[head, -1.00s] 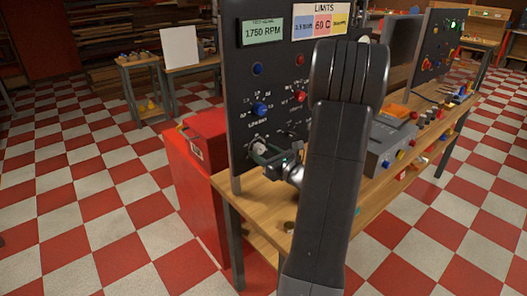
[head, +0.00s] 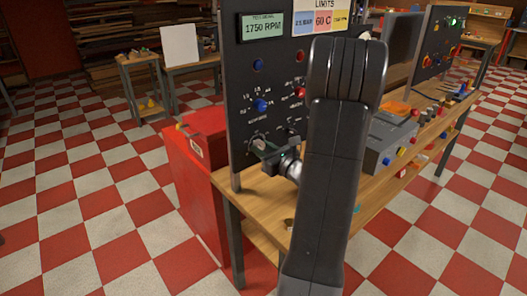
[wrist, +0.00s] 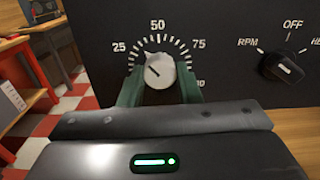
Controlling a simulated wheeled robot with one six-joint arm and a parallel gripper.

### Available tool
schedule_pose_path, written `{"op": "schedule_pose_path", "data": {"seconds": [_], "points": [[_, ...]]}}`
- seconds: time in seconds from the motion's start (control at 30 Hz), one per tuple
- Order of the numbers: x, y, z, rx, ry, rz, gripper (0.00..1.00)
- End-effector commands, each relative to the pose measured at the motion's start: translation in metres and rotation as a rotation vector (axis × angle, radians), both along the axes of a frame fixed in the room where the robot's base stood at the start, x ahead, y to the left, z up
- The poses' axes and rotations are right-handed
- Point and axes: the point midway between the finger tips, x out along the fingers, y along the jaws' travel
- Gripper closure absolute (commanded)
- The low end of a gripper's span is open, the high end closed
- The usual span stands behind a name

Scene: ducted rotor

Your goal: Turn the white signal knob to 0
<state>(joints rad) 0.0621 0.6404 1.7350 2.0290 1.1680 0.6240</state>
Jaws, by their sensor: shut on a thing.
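The white signal knob (wrist: 160,72) is on the dark panel, inside a dial scale marked 25, 50, 75 and a partly hidden number at lower right. A dark line on its face slants to the upper left, toward the part of the scale between 25 and 50. The 0 end of the scale is hidden behind a finger. My gripper (wrist: 160,80) is shut on the knob, one green finger on each side. In the head view my gripper (head: 264,150) is at the panel's lower left and mostly covers the knob.
A black selector knob (wrist: 284,67) with RPM and OFF labels sits right of the dial. In the head view a blue knob (head: 261,105) and a red knob (head: 300,93) are above my gripper. A display (head: 262,27) reads 1750 RPM. A red cabinet (head: 190,175) stands left.

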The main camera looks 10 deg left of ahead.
Motion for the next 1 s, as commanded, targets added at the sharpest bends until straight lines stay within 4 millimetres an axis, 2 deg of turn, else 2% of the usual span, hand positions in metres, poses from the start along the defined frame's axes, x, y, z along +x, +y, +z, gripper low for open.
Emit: {"op": "schedule_pose_path", "data": {"seconds": [0.37, 1.0], "points": [[0.0004, 0.0001, -0.0075, -0.166, -0.219, 0.0, 0.92], [0.0008, -0.0005, -0.0072, -0.541, -0.7, -0.001, 0.92]]}}
